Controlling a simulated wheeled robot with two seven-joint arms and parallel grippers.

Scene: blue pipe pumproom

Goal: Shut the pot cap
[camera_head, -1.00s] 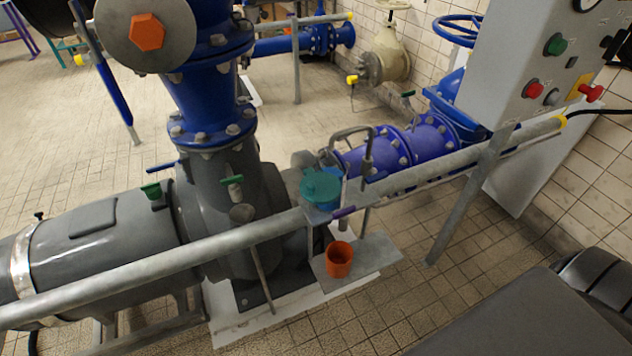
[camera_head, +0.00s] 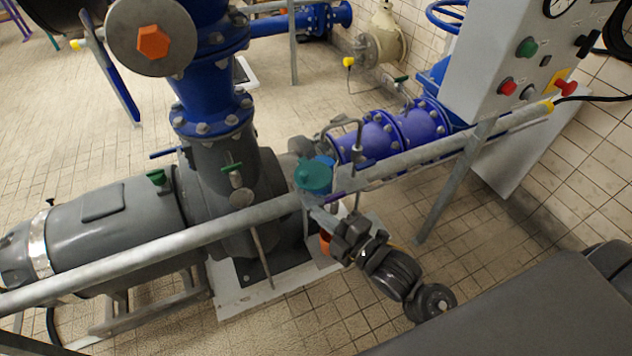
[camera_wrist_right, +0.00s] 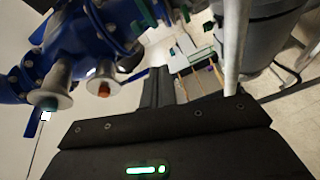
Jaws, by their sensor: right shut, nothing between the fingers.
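A teal round cap (camera_head: 313,175) sits beside the grey rail, near the middle of the head view. A small patch of blue (camera_head: 326,160) shows just behind its upper right edge. I cannot tell whether the cap lies flat or stands tilted on its pot. My right gripper (camera_head: 314,207) reaches in from the lower right, with its tips just below the cap. It is shut and empty; whether it touches the pot is unclear. Its dark fingers also show in the right wrist view (camera_wrist_right: 165,90), where I cannot make out the cap. My left gripper is out of view.
The grey rail (camera_head: 200,236) crosses in front of the pump. An orange cup (camera_head: 325,243) is partly hidden behind my right gripper. A grey control box (camera_head: 515,60) with buttons stands at the right. Blue pipes (camera_head: 375,142) lie behind the rail.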

